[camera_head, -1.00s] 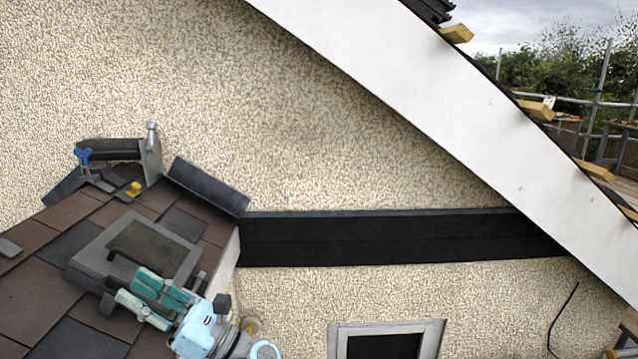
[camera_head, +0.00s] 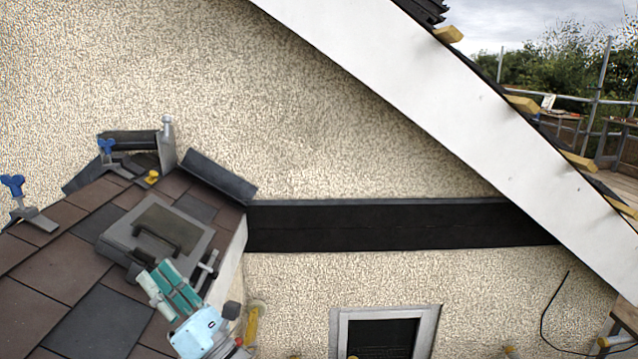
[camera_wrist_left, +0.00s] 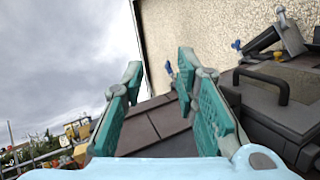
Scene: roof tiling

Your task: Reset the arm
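My left gripper (camera_head: 176,282) reaches up from the bottom left of the head view, with teal finger pads and a light blue body. It is at the lower edge of a grey case (camera_head: 193,259) with a dark handle, which lies on the roof tiles. In the left wrist view the gripper (camera_wrist_left: 165,92) has its two fingers spread apart with nothing between them. Dark roof tiles (camera_wrist_left: 142,132) show through the gap. The case also shows at the right of that view (camera_wrist_left: 270,112). My right gripper is not in view.
Two blue-handled clamps (camera_head: 13,184) (camera_head: 106,147), a hammer (camera_head: 167,143) and a small yellow object (camera_head: 152,177) are on the brown and grey roof. A pebbled wall (camera_head: 330,130) rises behind, with a black band (camera_head: 400,225), a white sloping board (camera_head: 400,80) and a small window (camera_head: 385,335).

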